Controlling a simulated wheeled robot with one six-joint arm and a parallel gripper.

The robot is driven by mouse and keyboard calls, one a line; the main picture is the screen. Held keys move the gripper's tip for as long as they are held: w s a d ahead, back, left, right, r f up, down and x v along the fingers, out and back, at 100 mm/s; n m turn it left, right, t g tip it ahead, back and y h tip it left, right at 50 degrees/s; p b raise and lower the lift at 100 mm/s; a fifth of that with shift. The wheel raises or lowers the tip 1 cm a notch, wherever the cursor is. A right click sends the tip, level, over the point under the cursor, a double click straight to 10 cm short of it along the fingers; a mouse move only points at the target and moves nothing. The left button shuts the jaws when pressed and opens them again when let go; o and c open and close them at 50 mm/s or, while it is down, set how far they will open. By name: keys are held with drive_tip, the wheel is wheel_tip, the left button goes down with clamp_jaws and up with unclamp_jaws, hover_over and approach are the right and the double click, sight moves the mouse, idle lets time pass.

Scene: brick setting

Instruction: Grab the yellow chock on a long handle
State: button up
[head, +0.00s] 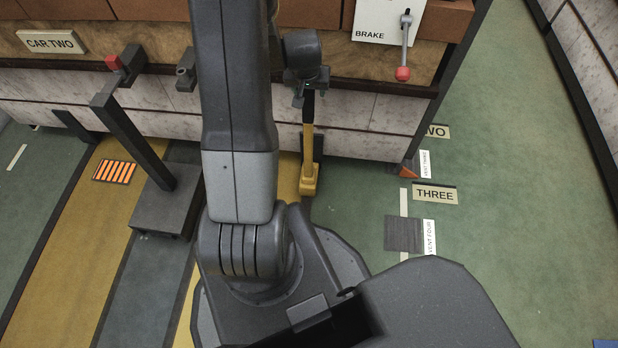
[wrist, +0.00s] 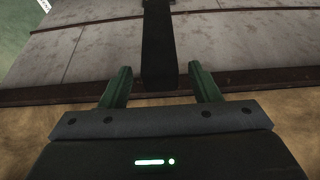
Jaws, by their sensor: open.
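The yellow chock (head: 309,184) is low beside the wall of the car, right of my arm in the head view. Its long handle rises from it, yellow below and with a black upper part (head: 308,110). My gripper (head: 307,91) is at the top of the handle. In the wrist view my gripper (wrist: 161,78) is open, with a dark bar (wrist: 158,45), apparently the handle's black part, between the two green fingers. A gap shows on each side of the bar. The yellow chock is not visible in the wrist view.
The car wall (head: 385,113) is close behind the handle. A brake lever with a red knob (head: 403,73) hangs to the right. A dark pedestal (head: 166,205) with a slanted post stands left of my arm. Green floor (head: 520,180) is open at right.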

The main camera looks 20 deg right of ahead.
drive_tip(key=b+x, duration=0.1)
drive_tip(key=x, duration=0.2)
drive_tip(key=shift+f, duration=0.25)
drive_tip(key=shift+r, duration=0.1)
clamp_jaws()
idle(0.9)
drive_tip(key=shift+w+r, duration=0.1)
